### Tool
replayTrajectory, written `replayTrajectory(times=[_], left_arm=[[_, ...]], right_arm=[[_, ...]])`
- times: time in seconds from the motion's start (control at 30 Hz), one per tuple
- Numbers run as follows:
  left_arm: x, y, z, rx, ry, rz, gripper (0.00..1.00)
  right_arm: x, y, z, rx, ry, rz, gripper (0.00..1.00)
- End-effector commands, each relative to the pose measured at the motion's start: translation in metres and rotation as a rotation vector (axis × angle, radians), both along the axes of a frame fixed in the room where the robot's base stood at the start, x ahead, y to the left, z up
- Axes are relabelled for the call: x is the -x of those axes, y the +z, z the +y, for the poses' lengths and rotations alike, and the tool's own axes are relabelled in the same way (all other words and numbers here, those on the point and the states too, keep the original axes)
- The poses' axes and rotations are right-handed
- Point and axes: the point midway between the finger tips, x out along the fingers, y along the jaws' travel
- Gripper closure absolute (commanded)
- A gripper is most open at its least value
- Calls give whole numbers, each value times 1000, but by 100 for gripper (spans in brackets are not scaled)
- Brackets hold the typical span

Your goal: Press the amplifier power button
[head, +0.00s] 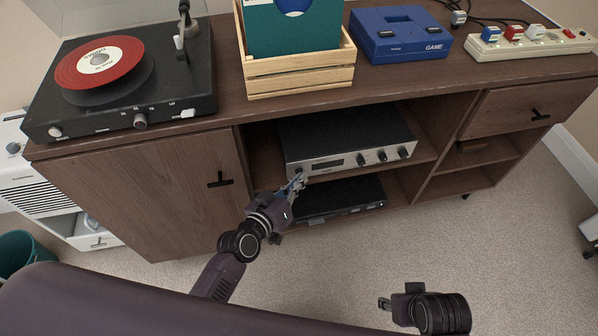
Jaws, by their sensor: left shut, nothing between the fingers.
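The amplifier (345,135) has a black top and a silver front, with a dark display and several black knobs (382,155) on its right half. It stands on the upper open shelf of the cabinet. My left gripper (298,178) is shut and empty, with its tips at the lower left end of the amplifier's front. Whether the tips touch the panel I cannot tell. The power button is not clearly visible; the gripper covers part of that corner. My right gripper (384,303) is low in the view over the carpet, away from the cabinet, and small.
The cabinet (150,185) holds a black device (345,195) below the amplifier. Carpet (510,260) in front is clear.

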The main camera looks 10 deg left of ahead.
Motion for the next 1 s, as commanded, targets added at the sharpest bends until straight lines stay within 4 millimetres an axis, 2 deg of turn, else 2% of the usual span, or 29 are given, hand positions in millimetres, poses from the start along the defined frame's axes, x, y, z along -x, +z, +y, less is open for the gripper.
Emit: replayTrajectory(times=[0.87, 1.0], left_arm=[[-1, 0, 1, -2, 0, 2, 100], [3, 0, 0, -1, 0, 1, 100]], right_arm=[[-2, -2, 1, -1, 1, -4, 60], [-1, -9, 0, 1, 1, 2, 60]])
